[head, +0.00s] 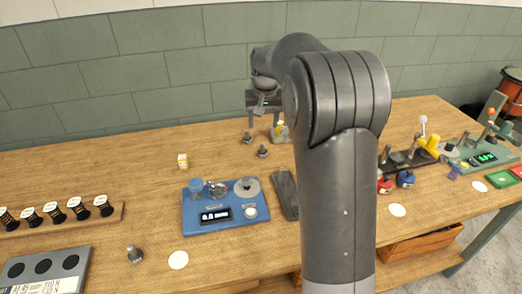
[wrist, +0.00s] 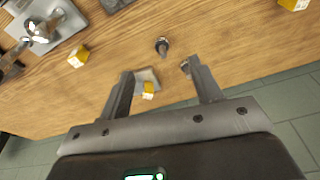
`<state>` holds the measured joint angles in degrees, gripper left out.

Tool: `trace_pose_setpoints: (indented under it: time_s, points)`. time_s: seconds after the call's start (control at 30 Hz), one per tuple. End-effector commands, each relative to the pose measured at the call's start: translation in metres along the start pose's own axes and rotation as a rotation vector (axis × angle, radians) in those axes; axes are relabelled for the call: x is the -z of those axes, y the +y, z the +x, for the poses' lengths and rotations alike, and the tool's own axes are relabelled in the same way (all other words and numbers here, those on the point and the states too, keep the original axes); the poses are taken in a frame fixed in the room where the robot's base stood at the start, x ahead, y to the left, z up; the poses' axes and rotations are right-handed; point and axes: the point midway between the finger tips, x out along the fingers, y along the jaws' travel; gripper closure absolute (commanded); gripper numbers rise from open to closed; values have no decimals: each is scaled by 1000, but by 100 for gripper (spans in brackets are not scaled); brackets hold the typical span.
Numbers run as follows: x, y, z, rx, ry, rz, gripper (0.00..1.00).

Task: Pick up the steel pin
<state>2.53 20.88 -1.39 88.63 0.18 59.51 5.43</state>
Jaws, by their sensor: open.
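Two small dark metal pin-like pieces stand at the back of the bench, one at the left (head: 248,137) and one nearer the front (head: 263,151). A similar, larger grey piece (head: 135,254) stands at the front left. I cannot tell which is the steel pin. My gripper (head: 263,125) is above the back of the bench. In the wrist view my gripper (wrist: 161,70) is open, with nothing held. One pin-like piece (wrist: 162,46) lies beyond the fingertips, between their lines.
A blue device (head: 225,222) and dark tray (head: 284,192) stand in front. A yellow-white cube (head: 183,161) is to the left. My arm hides the middle right of the bench.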

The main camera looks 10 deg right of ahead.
Motion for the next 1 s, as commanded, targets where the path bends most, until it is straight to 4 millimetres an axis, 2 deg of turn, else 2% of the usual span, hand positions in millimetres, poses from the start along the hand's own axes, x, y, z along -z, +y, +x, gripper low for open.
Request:
trace_pose_setpoints:
  time_s: [0.03, 0.1, 0.3, 0.57, 0.8, 1.0]
  points:
    - [12, 0, 18, -4, -17, 6, 41]
    - [26, 1, 38, -7, -32, 14, 41]
    - [52, 2, 80, -15, -61, 28, 41]
    - [58, 3, 101, -18, -72, 34, 41]
    - [55, 4, 138, -18, -73, 34, 41]
    - [56, 5, 154, -18, -71, 34, 41]
